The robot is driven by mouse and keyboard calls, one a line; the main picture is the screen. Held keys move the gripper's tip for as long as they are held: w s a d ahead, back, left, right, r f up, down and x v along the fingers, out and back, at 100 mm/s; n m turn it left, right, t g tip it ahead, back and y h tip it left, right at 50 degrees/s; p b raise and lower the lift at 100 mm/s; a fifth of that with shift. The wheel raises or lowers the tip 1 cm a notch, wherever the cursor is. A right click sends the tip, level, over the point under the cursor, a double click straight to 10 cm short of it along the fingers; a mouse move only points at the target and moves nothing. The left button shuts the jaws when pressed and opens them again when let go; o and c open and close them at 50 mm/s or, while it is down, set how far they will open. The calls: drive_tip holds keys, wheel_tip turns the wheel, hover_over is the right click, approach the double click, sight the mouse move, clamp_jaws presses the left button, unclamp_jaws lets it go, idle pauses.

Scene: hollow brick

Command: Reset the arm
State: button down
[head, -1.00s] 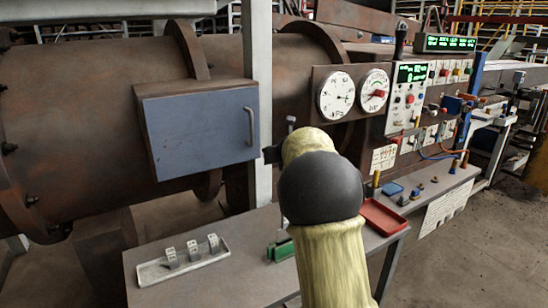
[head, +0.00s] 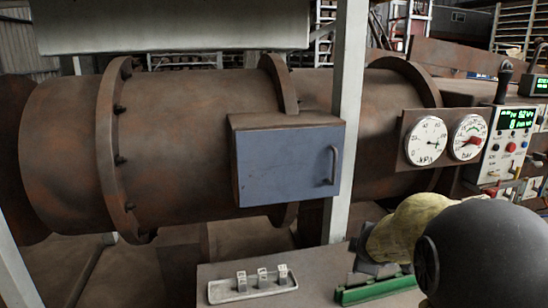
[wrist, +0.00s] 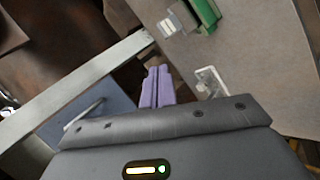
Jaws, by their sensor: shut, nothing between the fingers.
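My gripper (wrist: 157,86) shows in the wrist view as two purple fingers side by side, shut with nothing between them. Beyond the fingertips are a pale post and the edge of the grey bench. In the head view my arm is at the lower right, with its yellow sleeve and dark round joint. It hides part of the bench, and the fingertips cannot be made out there.
A blue-grey box with a handle (head: 290,165) sits before the rusty cylinder (head: 190,130), beside a pale post (head: 347,110). The bench (head: 205,275) bears a tray of small blocks (head: 215,292) and a green holder (head: 370,291). Gauges (head: 426,141) are at right.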

drive_tip(key=s+a+f+m+g, duration=0.2)
drive_tip(key=s+m, duration=0.2)
drive_tip(key=s, duration=0.3)
drive_tip(key=s+a+f+m+g+y+p, duration=0.1)
drive_tip(key=s+a+f+m+g, duration=0.1)
drive_tip(key=s+m, duration=0.3)
drive_tip(key=s+a+f+m+g+y+p, duration=0.1)
drive_tip(key=s+a+f+m+g, duration=0.1)
drive_tip(key=s, duration=0.8)
drive_tip(key=a+f+m, duration=0.1)
drive_tip(key=m, duration=0.1)
drive_tip(key=shift+s+a+f+m, duration=0.2)
drive_tip(key=shift+s+a+m, duration=0.1)
drive_tip(key=shift+s+m, duration=0.1)
drive_tip(key=shift+w, duration=0.15)
